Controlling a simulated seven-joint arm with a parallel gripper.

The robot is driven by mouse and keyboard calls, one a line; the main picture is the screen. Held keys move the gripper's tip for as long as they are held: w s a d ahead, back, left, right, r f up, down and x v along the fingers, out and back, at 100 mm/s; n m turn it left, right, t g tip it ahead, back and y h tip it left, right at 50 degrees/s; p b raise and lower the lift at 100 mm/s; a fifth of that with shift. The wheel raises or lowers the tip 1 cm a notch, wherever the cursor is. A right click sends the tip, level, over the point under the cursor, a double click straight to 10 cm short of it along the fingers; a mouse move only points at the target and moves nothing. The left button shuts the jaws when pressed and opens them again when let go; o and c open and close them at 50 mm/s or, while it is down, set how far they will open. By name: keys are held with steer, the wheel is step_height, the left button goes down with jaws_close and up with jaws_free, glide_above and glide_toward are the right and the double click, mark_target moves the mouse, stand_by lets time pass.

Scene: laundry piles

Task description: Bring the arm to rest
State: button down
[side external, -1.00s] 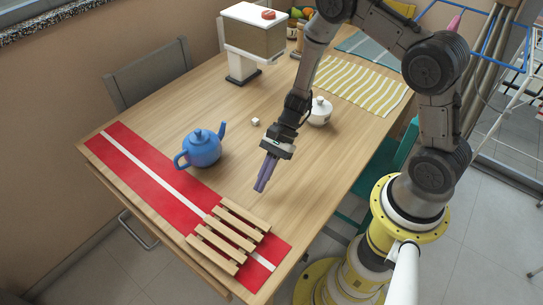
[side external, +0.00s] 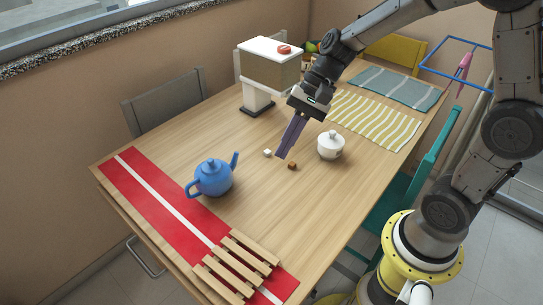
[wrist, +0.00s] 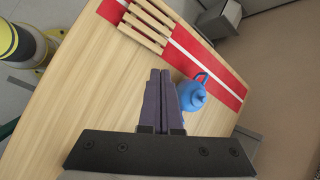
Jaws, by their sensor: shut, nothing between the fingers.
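My gripper (side external: 282,156) is shut and empty. Its purple fingers point down over the middle of the wooden table (side external: 330,195), near two small cubes. In the wrist view the closed fingers (wrist: 160,75) lie side by side with nothing between them. I cannot tell how high the fingertips are above the table top.
A white cube (side external: 267,153) and a brown cube (side external: 292,166) lie by the fingertips. A white lidded pot (side external: 331,145) stands to the right, a blue teapot (side external: 212,178) to the left. A wooden rack (side external: 236,266) lies on the red runner (side external: 150,190). A box on a stand (side external: 268,68) is behind.

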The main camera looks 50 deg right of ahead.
steer(key=s+d+r+n+t+h, duration=0.1)
steer(key=s+r+n+t+h, duration=0.2)
steer(key=s+r+n, duration=0.55)
steer(key=s+d+n+t+h, duration=0.1)
steer(key=s+d+n+h, duration=0.2)
steer(key=s+d, duration=0.3)
steer(key=shift+s+f+h, duration=0.3)
steer(key=shift+s+f, duration=0.05)
steer(key=shift+s, duration=0.5)
